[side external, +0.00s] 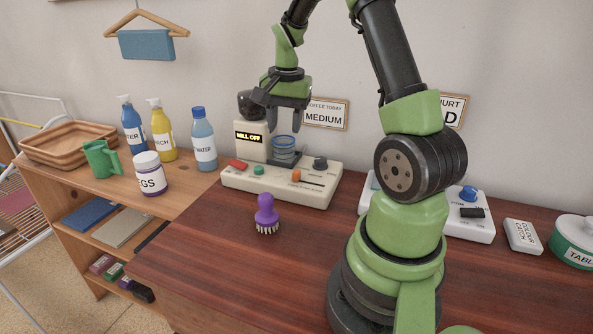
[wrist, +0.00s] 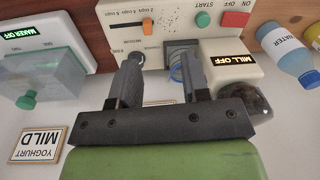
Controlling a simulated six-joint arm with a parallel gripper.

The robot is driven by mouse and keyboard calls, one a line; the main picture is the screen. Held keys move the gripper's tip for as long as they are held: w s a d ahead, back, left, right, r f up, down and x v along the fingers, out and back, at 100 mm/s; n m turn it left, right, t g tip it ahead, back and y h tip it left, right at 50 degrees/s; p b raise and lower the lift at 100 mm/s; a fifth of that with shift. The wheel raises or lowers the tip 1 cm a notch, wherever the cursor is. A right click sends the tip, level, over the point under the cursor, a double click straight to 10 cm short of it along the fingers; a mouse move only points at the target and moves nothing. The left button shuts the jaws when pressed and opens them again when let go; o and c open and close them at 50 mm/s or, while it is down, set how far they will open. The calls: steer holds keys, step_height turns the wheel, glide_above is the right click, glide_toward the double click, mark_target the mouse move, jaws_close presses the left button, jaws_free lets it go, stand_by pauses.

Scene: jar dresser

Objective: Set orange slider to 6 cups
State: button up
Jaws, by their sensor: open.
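The orange slider (side external: 296,174) sits at the left end of its dark slot on the front of the cream mill machine (side external: 270,190). In the wrist view, the slider (wrist: 147,28) is at the right end of the slot, beside upside-down cup markings. My gripper (side external: 288,122) is open and empty, above and behind the slider, over the blue-ringed jar (side external: 284,145). In the wrist view, the gripper (wrist: 163,62) has its fingers apart, with the slider beyond them.
The machine has a red switch (side external: 238,165), a green button (side external: 258,170), a dark knob (side external: 320,163) and a "MILL OFF" display (side external: 249,137). A purple brush (side external: 266,215) stands in front. Another white machine (side external: 480,225) is at right. The front tabletop is mostly clear.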

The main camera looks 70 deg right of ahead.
steer(key=m, duration=0.2)
glide_toward(296, 171)
steer(key=shift+w+d+g, duration=0.15)
steer(key=shift+w+g, duration=0.15)
steer(key=shift+g, duration=0.1)
step_height(296, 171, down, 10)
steer(key=shift+r, duration=0.1)
steer(key=shift+c, duration=0.2)
jaws_close()
